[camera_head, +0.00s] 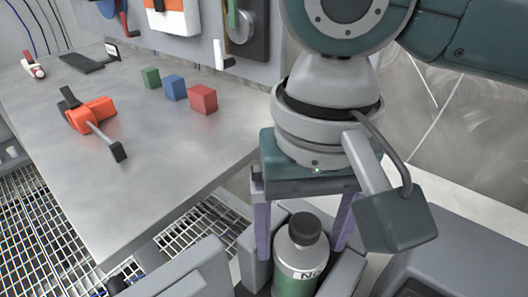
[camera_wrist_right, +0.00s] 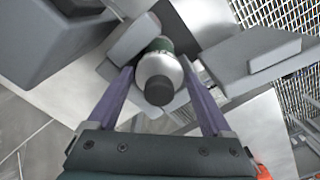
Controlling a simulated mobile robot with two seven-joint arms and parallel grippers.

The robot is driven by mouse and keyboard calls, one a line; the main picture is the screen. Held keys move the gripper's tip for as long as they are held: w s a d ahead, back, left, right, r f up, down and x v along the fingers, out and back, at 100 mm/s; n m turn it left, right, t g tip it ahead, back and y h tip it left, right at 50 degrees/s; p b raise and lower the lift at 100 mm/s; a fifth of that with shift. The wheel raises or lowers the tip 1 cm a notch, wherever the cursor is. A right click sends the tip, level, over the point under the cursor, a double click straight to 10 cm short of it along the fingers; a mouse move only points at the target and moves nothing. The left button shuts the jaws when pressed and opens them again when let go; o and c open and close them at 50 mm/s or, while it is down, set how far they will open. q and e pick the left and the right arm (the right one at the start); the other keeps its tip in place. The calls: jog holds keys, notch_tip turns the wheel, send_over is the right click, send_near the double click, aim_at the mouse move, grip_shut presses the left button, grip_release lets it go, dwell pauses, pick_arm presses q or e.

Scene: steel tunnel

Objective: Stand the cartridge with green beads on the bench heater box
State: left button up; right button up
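A cartridge (camera_head: 299,252) with a black cap, grey shoulder, white label and green lower body stands upright in a grey holder at the bottom centre of the head view. Its cap and shoulder also show in the right wrist view (camera_wrist_right: 157,74). My right gripper (camera_head: 301,240) points down over it, open, with one purple finger on each side of the cartridge's upper part. Gaps show between the fingers and the cartridge in the wrist view. The cartridge's lower end is hidden. I cannot identify the bench heater box. My left gripper is not in view.
A steel bench (camera_head: 165,170) lies to the left. On it are green (camera_head: 150,77), blue (camera_head: 174,87) and red (camera_head: 203,99) blocks and an orange tool (camera_head: 91,115). Grey holder walls (camera_head: 345,272) flank the cartridge. The bench's front middle is clear.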

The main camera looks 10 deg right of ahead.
notch_tip(320, 180, up, 12)
jog(key=p, duration=0.2)
jog(key=shift+r, duration=0.15)
dwell(0.5)
